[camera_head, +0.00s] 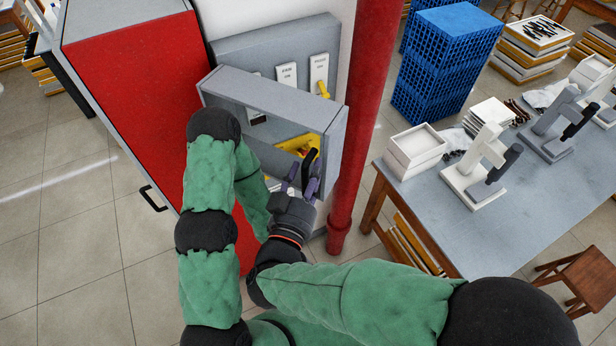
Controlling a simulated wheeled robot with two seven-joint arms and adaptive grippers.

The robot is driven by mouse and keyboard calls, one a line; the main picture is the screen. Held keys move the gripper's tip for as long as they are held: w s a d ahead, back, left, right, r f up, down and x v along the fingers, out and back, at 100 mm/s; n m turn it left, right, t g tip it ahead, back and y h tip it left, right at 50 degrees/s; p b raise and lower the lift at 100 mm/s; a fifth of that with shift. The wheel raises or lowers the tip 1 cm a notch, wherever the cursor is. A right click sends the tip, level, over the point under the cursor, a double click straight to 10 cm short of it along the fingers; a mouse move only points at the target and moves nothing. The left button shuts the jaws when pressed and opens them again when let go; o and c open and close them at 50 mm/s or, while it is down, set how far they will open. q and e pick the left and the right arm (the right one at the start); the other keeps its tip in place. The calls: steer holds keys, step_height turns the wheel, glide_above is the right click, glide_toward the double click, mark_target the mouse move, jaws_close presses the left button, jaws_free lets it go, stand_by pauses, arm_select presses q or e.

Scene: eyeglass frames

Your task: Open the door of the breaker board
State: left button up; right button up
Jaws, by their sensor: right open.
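The breaker board (275,92) is a grey box standing out from a grey backplate, beside a red cabinet.
A red cabinet (135,90) with a black handle stands left of the board. A red vertical pipe (362,110) runs close on its right. A workbench (430,180) with white and grey devices is at the right, with blue crates (445,60) behind. Floor at left is clear.

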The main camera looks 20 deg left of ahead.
mark_target(314, 134)
step_height(314, 134, up, 9)
steer(key=shift+f, duration=0.2)
